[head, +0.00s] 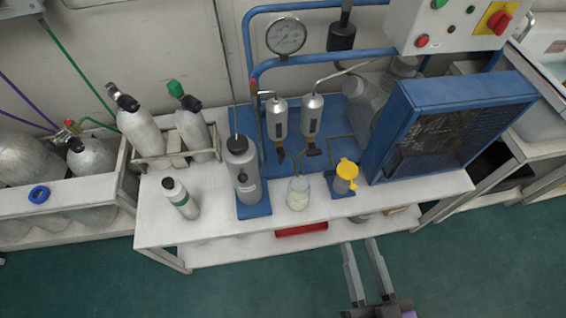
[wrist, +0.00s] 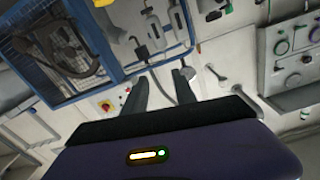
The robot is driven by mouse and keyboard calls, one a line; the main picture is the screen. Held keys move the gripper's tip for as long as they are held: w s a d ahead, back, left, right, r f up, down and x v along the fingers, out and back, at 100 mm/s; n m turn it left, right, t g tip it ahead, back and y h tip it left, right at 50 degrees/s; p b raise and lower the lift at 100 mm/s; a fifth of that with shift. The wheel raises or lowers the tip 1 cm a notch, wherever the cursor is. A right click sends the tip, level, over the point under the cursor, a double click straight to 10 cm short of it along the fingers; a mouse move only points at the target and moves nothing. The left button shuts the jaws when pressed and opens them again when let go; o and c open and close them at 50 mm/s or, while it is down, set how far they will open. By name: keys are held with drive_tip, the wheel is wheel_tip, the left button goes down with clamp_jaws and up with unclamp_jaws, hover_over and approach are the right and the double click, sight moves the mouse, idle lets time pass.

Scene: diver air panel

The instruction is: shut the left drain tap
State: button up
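Two silver cylinders hang side by side on the blue panel in the head view, the left one (head: 277,119) and the right one (head: 312,115). The left drain tap (head: 280,155) is a small dark lever under the left cylinder and seems to point downward. The right tap (head: 311,148) is a similar dark lever and looks more sideways. The cylinders also show at the top of the wrist view, the left one (wrist: 177,19) on the right there. My gripper (head: 359,243) is open and empty, in front of the bench and well apart from the taps; its spread fingers show in the wrist view (wrist: 161,78).
A beaker of pale liquid (head: 299,193) and a yellow-topped pot (head: 346,176) stand before the taps. A grey bottle (head: 243,172) stands left, a blue caged unit (head: 448,120) right. The bench (head: 222,225) has a clear front strip; the floor before it is free.

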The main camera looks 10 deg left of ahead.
drive_tip(key=y+b, duration=0.2)
approach(282, 159)
wheel_tip(282, 159, up, 6)
drive_tip(key=s, duration=0.1)
drive_tip(key=shift+h, duration=0.9)
drive_tip(key=w+a+f, duration=0.1)
drive_tip(key=w, duration=0.2)
drive_tip(key=w+a+f+b, duration=0.1)
drive_tip(key=w+f, duration=0.1)
drive_tip(key=w, duration=0.1)
drive_tip(key=w+a+f, duration=0.1)
drive_tip(key=w+f, duration=0.1)
drive_tip(key=w, duration=0.1)
drive_tip(key=shift+w+a+f, duration=0.15)
drive_tip(key=shift+w+f, duration=0.05)
drive_tip(key=shift+w, duration=0.1)
drive_tip(key=shift+c, duration=0.4)
clamp_jaws()
